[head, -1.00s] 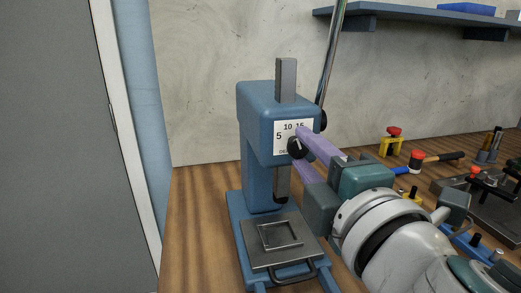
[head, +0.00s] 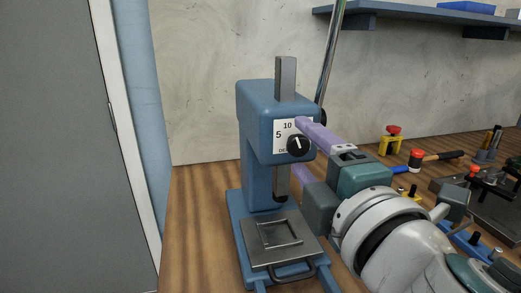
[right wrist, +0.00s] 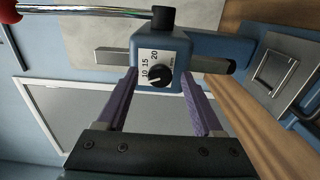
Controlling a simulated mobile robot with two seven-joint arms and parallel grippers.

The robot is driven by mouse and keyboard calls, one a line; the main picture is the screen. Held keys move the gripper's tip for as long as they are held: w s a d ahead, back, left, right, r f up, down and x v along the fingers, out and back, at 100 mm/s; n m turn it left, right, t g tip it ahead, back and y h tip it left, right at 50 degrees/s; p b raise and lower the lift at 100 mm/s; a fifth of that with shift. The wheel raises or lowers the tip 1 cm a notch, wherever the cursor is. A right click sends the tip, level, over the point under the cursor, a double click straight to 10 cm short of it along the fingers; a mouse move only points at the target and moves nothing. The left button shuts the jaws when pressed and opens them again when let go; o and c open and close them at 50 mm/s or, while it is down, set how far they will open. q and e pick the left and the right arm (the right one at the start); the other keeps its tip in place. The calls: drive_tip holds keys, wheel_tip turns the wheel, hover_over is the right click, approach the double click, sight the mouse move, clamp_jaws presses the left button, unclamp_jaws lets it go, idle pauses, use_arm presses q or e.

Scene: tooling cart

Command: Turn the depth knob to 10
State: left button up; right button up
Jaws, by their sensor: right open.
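The depth knob (head: 298,146) is a black round knob with a white pointer line, on the white dial plate (head: 280,134) of a blue press (head: 254,112). In the head view the pointer leans up and slightly left, roughly towards the 10. In the right wrist view the knob (right wrist: 162,76) shows its line pointing left, near the 10. My right gripper (head: 301,148) is open, its purple fingers above and below the knob with visible gaps. In the right wrist view the fingers stand on either side of the knob. My left gripper is not in view.
The press has a grey base plate (head: 257,258) and a tall metal lever (head: 331,52). A hammer (head: 435,157), a yellow-and-red item (head: 391,137) and other tools lie right on the wooden top (head: 196,225). A blue shelf (head: 420,16) hangs above.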

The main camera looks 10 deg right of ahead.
drive_tip(key=s+b, duration=0.2)
drive_tip(key=s, duration=0.8)
drive_tip(key=shift+d, duration=0.2)
